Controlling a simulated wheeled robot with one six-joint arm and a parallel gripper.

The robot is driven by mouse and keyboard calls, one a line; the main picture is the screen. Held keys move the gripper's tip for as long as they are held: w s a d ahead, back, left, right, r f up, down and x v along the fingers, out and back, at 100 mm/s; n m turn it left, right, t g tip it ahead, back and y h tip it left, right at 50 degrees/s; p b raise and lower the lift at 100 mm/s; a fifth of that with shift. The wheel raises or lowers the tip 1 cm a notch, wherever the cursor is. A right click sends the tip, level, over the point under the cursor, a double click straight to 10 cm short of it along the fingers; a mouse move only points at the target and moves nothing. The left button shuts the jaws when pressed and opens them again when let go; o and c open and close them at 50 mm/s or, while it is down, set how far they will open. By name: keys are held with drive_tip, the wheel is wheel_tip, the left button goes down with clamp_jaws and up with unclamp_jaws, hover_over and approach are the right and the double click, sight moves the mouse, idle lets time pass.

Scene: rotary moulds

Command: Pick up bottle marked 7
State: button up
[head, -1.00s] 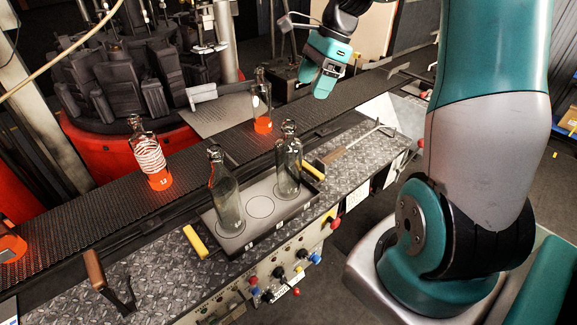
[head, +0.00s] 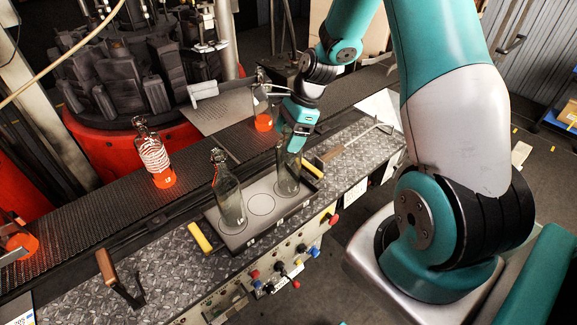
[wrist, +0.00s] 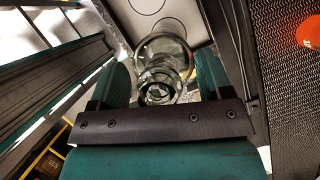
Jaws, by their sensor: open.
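Two clear glass bottles stand upright on a tray (head: 236,241) with circles marked on it. The left one (head: 231,203) stands free. My gripper (head: 290,137) is at the top of the right one (head: 288,181) and hides its neck. In the wrist view this bottle (wrist: 160,62) is seen from above, its mouth between the two teal fingers of my open gripper (wrist: 163,80). I cannot tell whether the fingers touch the glass. No mark 7 is readable on any bottle.
On the conveyor (head: 204,160) stand a bottle with white bands and a glowing orange base (head: 152,157) and another orange-based bottle (head: 263,119) close behind my gripper. The tray has yellow handles (head: 200,237). Tongs (head: 118,280) lie at the left on the metal bench.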

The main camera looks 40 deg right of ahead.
clamp_jaws()
drive_tip(key=shift+s, duration=0.1)
idle(0.4)
